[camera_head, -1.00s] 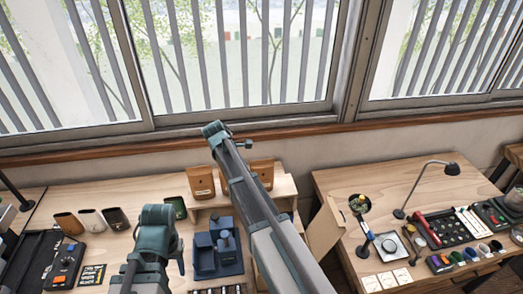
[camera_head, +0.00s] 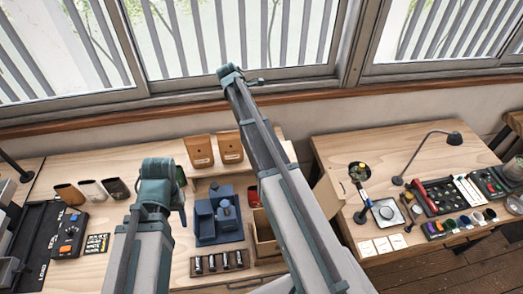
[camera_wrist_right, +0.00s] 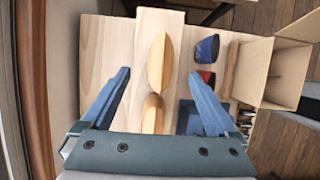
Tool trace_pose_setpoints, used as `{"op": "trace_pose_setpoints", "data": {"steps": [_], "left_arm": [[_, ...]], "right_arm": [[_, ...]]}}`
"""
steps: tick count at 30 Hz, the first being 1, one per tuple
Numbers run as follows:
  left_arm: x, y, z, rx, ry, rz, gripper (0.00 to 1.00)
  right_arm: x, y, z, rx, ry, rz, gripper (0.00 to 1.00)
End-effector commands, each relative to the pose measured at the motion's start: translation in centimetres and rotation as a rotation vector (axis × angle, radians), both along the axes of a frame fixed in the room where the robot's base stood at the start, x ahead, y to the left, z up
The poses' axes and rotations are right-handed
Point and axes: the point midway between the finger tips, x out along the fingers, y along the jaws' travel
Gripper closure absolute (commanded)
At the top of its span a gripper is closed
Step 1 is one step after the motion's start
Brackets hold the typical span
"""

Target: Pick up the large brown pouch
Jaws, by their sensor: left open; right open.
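Two similar brown pouches stand upright side by side on the raised wooden shelf in the head view, a left pouch (camera_head: 201,151) and a right pouch (camera_head: 230,147). They look nearly the same size, the left slightly larger. In the right wrist view I see both from above: one pouch (camera_wrist_right: 159,60) farther up, the other (camera_wrist_right: 152,112) nearer my gripper. My right gripper (camera_wrist_right: 160,76) is open and empty, its fingers spread either side of the pouches' line, touching neither as far as I see. My left gripper (camera_head: 162,192) is over the table, holding nothing visible; its fingertips are unclear.
A blue tray (camera_head: 208,237) with blue containers sits below the shelf. An open cardboard box (camera_wrist_right: 283,62) stands to the right. The window sill (camera_wrist_right: 34,90) runs close behind the shelf. A second table (camera_head: 350,140) stands right.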

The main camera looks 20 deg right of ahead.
Motion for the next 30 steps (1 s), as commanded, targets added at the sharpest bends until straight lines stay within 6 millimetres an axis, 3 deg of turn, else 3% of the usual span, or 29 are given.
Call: {"op": "trace_pose_setpoints", "data": {"steps": [1,6,17,30], "left_arm": [[0.0,0.0,-1.6,0.001,0.0,-0.004,0.5],[0.0,0.0,-3.8,0.001,0.0,-0.012,0.5],[0.0,0.0,-4.5,0.001,-0.001,-0.015,0.5],[0.1,0.0,-9.0,0.0,-0.003,-0.01,0.5]], "right_arm": [[-0.1,-0.4,-1.6,0.0,0.0,-0.001,0.06],[-0.4,-1.2,-3.8,0.0,0.0,0.0,0.06],[-0.5,-1.8,-4.5,0.0,0.0,0.0,0.06],[-1.2,-3.4,-9.0,0.0,0.0,0.001,0.06]]}}
